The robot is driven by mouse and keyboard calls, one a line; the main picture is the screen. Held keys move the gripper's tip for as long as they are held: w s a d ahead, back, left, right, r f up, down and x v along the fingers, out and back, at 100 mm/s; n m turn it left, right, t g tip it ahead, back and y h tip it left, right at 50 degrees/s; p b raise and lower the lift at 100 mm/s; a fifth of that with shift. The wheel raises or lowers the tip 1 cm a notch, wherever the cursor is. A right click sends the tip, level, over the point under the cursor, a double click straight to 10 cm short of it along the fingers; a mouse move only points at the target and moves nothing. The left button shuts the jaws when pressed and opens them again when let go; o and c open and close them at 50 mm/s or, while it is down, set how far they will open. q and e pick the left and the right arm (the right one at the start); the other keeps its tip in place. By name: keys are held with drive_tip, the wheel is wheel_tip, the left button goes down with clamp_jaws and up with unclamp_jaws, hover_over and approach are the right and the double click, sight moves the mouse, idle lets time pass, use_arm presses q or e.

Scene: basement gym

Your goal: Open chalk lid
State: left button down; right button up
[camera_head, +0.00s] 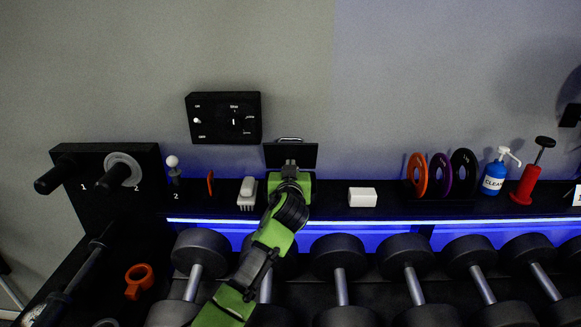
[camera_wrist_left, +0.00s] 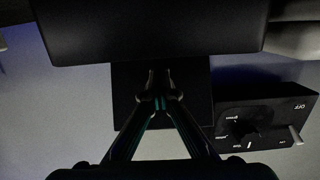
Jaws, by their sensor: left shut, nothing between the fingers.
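A black panel with a pale handle along its top edge, which looks like the chalk lid (camera_head: 306,155), stands raised against the wall in the head view. Green surfaces show below it around my wrist; I cannot tell how much is the chalk container. My left gripper (camera_head: 290,163) is in front of the panel's lower middle, fingers closed and empty. In the left wrist view its closed fingertips (camera_wrist_left: 159,76) lie over a dark panel (camera_wrist_left: 195,85), below a wide black slab (camera_wrist_left: 150,30) in the picture. Contact is unclear. My right gripper is not in view.
A black control box (camera_head: 224,118) hangs on the wall to the left. A white block (camera_head: 362,197) sits right of my wrist, and a pale brush-like item (camera_head: 247,194) sits left.

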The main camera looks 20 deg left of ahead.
use_arm(q)
drive_tip(key=shift+w+a, duration=0.2)
drive_tip(key=shift+w, duration=0.4)
drive_tip(key=shift+s+d, duration=0.2)
drive_tip(key=shift+s, duration=0.25)
drive_tip(key=f+p+v, duration=0.2)
drive_tip(key=p+v, duration=0.1)
drive_tip(key=v, duration=1.1)
drive_tip(key=shift+s+p, duration=0.2)
drive_tip(key=shift+p, duration=0.15)
drive_tip(key=shift+f, duration=0.15)
